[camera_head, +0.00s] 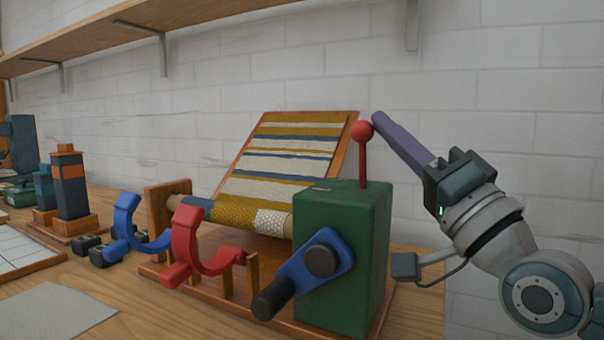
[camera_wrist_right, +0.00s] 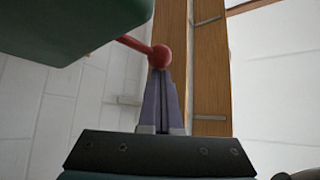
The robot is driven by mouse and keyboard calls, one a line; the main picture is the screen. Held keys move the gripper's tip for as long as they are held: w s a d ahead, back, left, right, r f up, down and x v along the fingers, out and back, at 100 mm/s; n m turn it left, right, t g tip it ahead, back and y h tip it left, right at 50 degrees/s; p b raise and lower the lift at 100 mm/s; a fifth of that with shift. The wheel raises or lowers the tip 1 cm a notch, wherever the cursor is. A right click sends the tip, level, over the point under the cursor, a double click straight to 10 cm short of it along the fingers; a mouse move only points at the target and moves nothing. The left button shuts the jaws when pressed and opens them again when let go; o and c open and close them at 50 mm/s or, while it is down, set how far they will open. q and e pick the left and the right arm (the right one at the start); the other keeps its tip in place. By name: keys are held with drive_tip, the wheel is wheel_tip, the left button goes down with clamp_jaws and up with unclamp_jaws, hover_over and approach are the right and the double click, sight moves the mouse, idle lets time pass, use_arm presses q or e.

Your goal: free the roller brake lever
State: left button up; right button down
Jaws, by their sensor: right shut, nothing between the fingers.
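The roller brake lever (camera_head: 363,150) is a thin red rod with a red ball on top. It stands upright on the green box (camera_head: 343,240) at the right end of the loom. My right gripper (camera_head: 376,118) is shut and empty, with its purple fingertips at the red ball, on its right side. In the right wrist view the lever's ball (camera_wrist_right: 160,56) is just beyond the closed fingertips (camera_wrist_right: 160,72); I cannot tell whether they touch. My left gripper is not in view.
A blue crank (camera_head: 305,270) with a dark handle sticks out at the front of the green box. Red (camera_head: 190,245) and blue (camera_head: 130,225) hooked pieces stand to its left. Striped cloth (camera_head: 285,155) slopes up behind. A wooden shelf (camera_head: 120,30) runs above along the brick wall.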

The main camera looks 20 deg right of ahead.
drive_tip(key=shift+w+r+n, duration=0.25)
drive_tip(key=shift+w+n, duration=0.05)
drive_tip(key=shift+w, duration=0.05)
drive_tip(key=v, duration=1)
drive_tip(key=shift+d+f, duration=0.1)
